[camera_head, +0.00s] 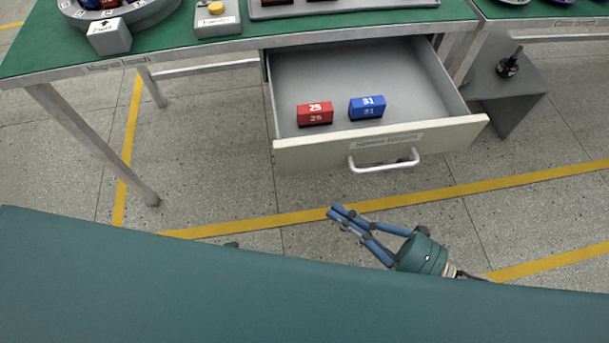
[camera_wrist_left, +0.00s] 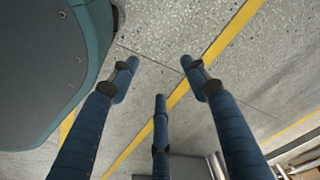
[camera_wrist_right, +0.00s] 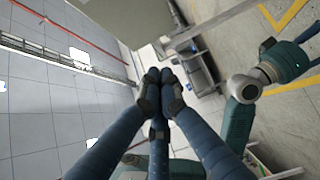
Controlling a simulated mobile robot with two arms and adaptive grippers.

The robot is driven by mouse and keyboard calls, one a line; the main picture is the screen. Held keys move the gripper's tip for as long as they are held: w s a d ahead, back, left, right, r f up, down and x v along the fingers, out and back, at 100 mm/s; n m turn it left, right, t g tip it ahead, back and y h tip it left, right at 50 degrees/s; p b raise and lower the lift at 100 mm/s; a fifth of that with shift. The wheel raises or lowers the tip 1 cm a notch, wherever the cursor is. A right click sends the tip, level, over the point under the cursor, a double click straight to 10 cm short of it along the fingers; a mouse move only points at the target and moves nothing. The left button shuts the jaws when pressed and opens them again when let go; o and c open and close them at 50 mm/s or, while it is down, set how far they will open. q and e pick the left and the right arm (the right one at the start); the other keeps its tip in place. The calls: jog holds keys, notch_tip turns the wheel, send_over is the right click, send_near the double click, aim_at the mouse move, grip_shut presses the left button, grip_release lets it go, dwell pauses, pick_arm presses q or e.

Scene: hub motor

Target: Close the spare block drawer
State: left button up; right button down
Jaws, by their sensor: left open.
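The spare block drawer (camera_head: 400,143) is pulled open under the green-topped table in the head view. Its front carries a label and a light bar handle (camera_head: 384,163). Inside stand a red block (camera_head: 315,113) marked 25 and a blue block (camera_head: 367,107) marked 31. My right gripper (camera_head: 334,212) is in front of and below the handle, apart from it. Its blue fingertips meet with nothing between them, as the right wrist view (camera_wrist_right: 158,76) also shows. My left gripper (camera_wrist_left: 158,75) is open and empty over the floor in the left wrist view.
A table leg (camera_head: 95,145) stands left of the drawer. A grey stand (camera_head: 510,95) is at right. Floor before the drawer is clear.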

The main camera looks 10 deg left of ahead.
send_near(287, 163)
jog(key=s+a, duration=0.1)
jog(key=a, duration=0.3)
pick_arm(q)
jog(key=shift+s+a+f+p, duration=0.1)
jog(key=shift+s+f+p, duration=0.15)
jog(key=shift+s+f, duration=0.45)
jog(key=shift+s+a+f+p, duration=0.1)
jog(key=shift+s+f+p, duration=0.25)
jog(key=shift+f, duration=0.5)
pick_arm(e)
jog(key=shift+w+a, duration=0.15)
jog(key=shift+w, duration=0.65)
jog(key=shift+w+a, duration=0.2)
jog(key=shift+w, duration=0.65)
pick_arm(q)
jog(key=shift+s, duration=0.15)
pick_arm(e)
jog(key=shift+w, duration=0.1)
